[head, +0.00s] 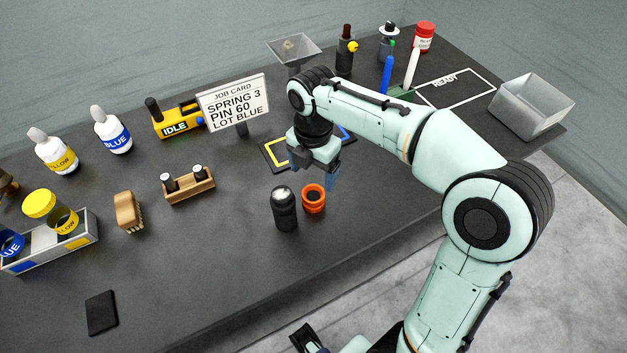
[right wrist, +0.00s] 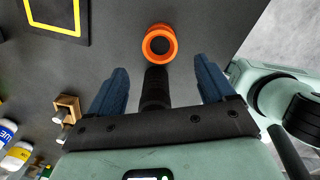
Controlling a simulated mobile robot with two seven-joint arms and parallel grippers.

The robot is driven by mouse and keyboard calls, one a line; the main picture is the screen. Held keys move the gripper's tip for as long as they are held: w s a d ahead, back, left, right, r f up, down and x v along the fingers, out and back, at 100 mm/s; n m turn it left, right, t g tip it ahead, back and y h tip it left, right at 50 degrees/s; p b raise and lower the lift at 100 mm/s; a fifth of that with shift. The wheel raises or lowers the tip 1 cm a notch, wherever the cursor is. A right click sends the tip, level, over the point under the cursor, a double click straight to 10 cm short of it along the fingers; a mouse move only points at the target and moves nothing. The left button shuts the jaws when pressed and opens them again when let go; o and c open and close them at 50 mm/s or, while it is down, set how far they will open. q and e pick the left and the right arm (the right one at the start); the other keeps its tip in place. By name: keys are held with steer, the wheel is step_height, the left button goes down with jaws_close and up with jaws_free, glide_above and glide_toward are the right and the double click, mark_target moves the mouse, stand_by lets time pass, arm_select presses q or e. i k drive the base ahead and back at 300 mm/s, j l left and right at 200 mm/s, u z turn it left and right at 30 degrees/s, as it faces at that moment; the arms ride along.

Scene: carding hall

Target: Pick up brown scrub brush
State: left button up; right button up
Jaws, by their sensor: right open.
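The brown scrub brush (head: 126,210) lies on the dark table at left in the head view, its pale bristles toward the right. It is left of the small wooden holder. My right gripper (head: 331,178) is open and empty, well to the right of the brush, above the table near the orange ring. Its two blue fingers are spread apart in the right wrist view (right wrist: 158,92), with a dark cylinder between them in the picture and no brush visible. A dark part of mine shows at the bottom edge of the head view; I cannot tell whether it is my left gripper.
A dark bottle (head: 284,210) and an orange ring (head: 313,198) stand below the right gripper. The wooden holder (head: 190,187) and a divided bin (head: 52,252) flank the brush. A job card (head: 235,101) stands behind. A black pad (head: 101,312) lies in front; the table's front middle is clear.

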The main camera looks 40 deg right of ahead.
mark_target(127, 210)
steer(key=k, duration=1)
